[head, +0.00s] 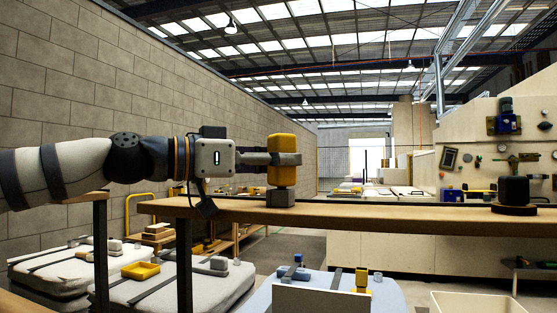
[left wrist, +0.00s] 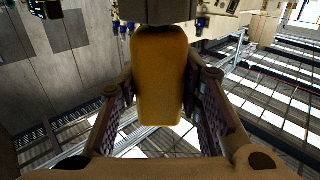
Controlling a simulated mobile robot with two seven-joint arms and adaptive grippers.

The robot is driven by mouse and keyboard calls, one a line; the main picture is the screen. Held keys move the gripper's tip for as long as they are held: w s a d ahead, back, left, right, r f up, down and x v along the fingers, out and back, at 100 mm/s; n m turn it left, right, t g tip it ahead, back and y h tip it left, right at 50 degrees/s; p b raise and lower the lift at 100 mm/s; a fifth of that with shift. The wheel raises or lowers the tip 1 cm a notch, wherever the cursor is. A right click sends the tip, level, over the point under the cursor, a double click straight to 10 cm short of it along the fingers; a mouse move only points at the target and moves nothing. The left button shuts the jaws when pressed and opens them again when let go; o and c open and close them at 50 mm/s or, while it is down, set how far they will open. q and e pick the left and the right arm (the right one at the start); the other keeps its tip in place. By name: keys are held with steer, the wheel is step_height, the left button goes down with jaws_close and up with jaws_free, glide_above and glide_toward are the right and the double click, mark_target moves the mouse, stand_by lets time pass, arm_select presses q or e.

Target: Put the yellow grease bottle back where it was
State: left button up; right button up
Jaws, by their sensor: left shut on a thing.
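The yellow grease bottle (head: 281,175) is upright between the fingers of my left gripper (head: 284,159), at the raised wooden shelf (head: 400,216). The gripper comes in level from the left and is shut on the bottle's sides. A grey block (head: 280,197) shows directly beneath the bottle, at the shelf top; I cannot tell whether it is part of the bottle or whether they touch. In the left wrist view the bottle (left wrist: 161,80) fills the space between both fingers. My right gripper is not in view.
A black block on a round dark base (head: 514,192) stands on the shelf at the right. The shelf between it and the bottle looks clear. Below are covered hoppers with small items, including another yellow object (head: 362,281) and a yellow tray (head: 141,270). A block wall (head: 60,80) runs along the left.

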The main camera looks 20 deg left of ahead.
arm_select(q)
steer(key=shift+s, duration=0.1)
steer(key=shift+f, duration=0.25)
steer(key=o, duration=1.3)
steer(key=shift+c, duration=0.2)
steer(key=shift+r, duration=0.1)
steer(key=shift+r, duration=0.3)
steer(key=v, duration=1.2)
steer(key=shift+f, duration=0.1)
